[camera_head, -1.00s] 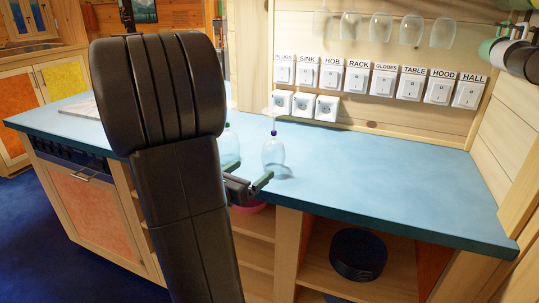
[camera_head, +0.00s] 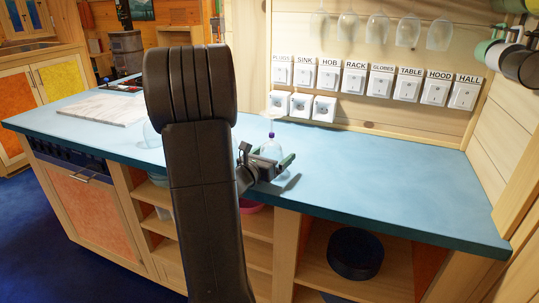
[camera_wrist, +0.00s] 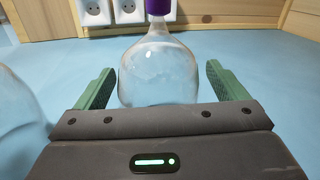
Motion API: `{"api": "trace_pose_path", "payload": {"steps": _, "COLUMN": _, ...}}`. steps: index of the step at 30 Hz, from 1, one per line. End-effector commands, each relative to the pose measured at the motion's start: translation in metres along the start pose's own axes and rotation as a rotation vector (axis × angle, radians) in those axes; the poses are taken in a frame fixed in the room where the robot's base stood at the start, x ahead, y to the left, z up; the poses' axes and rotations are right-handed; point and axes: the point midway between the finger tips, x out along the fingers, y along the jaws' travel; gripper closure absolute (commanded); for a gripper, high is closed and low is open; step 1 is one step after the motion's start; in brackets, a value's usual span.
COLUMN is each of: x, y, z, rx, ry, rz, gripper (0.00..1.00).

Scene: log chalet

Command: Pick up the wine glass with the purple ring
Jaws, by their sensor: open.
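The wine glass with the purple ring (camera_head: 272,150) stands upside down on the blue counter, bowl down. Its purple ring (camera_wrist: 157,7) is on the stem, at the top edge of the wrist view. My gripper (camera_head: 266,163) is open at counter height. In the wrist view its two green fingers (camera_wrist: 160,84) stand on either side of the clear bowl (camera_wrist: 158,62), with a visible gap at each side. The bowl's near lower part is hidden behind the gripper body. The foot of the glass is outside the wrist view.
Another clear glass (camera_wrist: 16,108) stands close on the left in the wrist view. A further glass (camera_head: 151,135) shows beside my arm in the head view. Sockets (camera_head: 300,105) line the wall behind. The counter (camera_head: 390,180) to the right is clear.

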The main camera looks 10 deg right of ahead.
Motion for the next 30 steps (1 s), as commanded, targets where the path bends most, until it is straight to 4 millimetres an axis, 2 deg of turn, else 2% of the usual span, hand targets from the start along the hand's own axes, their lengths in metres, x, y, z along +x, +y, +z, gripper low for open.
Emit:
{"api": "trace_pose_path", "payload": {"steps": 5, "x": 0.000, "y": 0.000, "z": 0.000, "rx": 0.000, "ry": 0.000, "rz": 0.000, "gripper": 0.08}}
{"api": "trace_pose_path", "payload": {"steps": 12, "x": 0.000, "y": 0.000, "z": 0.000, "rx": 0.001, "ry": 0.000, "rz": 0.000, "gripper": 0.48}}
{"api": "trace_pose_path", "payload": {"steps": 23, "x": 0.000, "y": -0.001, "z": 0.006, "rx": 0.004, "ry": -0.003, "rz": -0.002, "gripper": 0.48}}
{"api": "trace_pose_path", "payload": {"steps": 26, "x": 0.000, "y": -0.002, "z": 0.019, "rx": 0.006, "ry": -0.004, "rz": -0.002, "gripper": 0.48}}
{"api": "trace_pose_path", "payload": {"steps": 30, "x": 0.000, "y": -0.005, "z": 0.047, "rx": 0.007, "ry": -0.005, "rz": -0.002, "gripper": 0.48}}
